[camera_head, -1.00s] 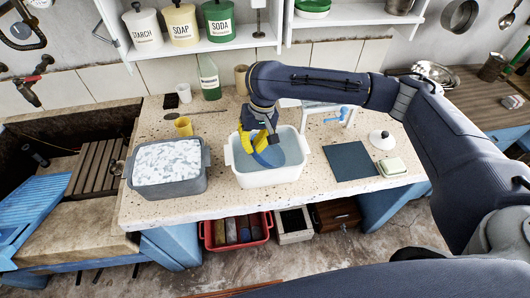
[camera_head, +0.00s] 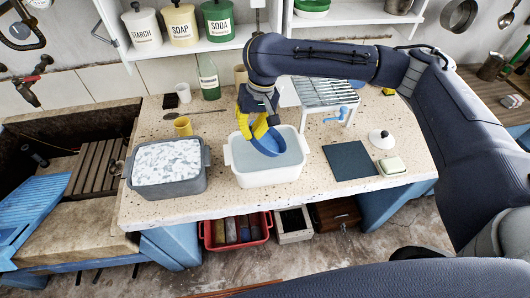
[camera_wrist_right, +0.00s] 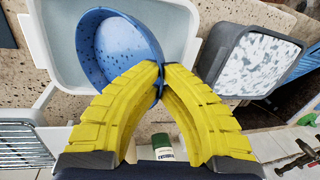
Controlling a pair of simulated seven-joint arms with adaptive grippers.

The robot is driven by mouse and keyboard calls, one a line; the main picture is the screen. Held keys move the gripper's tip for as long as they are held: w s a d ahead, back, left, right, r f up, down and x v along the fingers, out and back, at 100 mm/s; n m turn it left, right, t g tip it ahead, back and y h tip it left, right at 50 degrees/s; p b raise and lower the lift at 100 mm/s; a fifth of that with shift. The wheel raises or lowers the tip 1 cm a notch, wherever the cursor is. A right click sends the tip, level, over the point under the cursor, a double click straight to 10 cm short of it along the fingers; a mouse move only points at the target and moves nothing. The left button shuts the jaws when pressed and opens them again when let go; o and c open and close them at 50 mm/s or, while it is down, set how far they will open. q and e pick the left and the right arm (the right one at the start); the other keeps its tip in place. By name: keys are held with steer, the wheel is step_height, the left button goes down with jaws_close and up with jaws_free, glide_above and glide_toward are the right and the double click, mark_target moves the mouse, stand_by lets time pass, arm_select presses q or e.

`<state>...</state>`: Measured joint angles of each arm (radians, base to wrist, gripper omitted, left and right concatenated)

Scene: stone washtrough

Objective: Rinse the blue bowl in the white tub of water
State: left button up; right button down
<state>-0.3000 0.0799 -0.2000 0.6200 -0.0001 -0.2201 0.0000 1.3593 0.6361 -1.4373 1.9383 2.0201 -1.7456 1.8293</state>
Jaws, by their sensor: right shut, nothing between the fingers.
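The blue bowl (camera_head: 265,142) is tilted at the white tub of water (camera_head: 248,180), its lower side at or in the water. In the right wrist view the bowl (camera_wrist_right: 105,45) shows its speckled inside, over the tub (camera_wrist_right: 62,73). My right gripper (camera_head: 262,131) has yellow fingers and reaches down over the tub. Its fingertips (camera_wrist_right: 158,72) are shut together at the bowl's rim, touching or very close to it. Whether the thin rim is pinched cannot be told. My left gripper is not in view.
A grey tub with foamy contents (camera_head: 168,187) stands left of the white tub. A metal rack (camera_head: 325,92) stands behind right. A dark mat (camera_head: 350,160) and a soap dish (camera_head: 391,166) lie right on the speckled counter (camera_head: 220,203).

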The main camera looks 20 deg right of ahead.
steer(key=shift+r, duration=2)
steer(key=shift+r, duration=2)
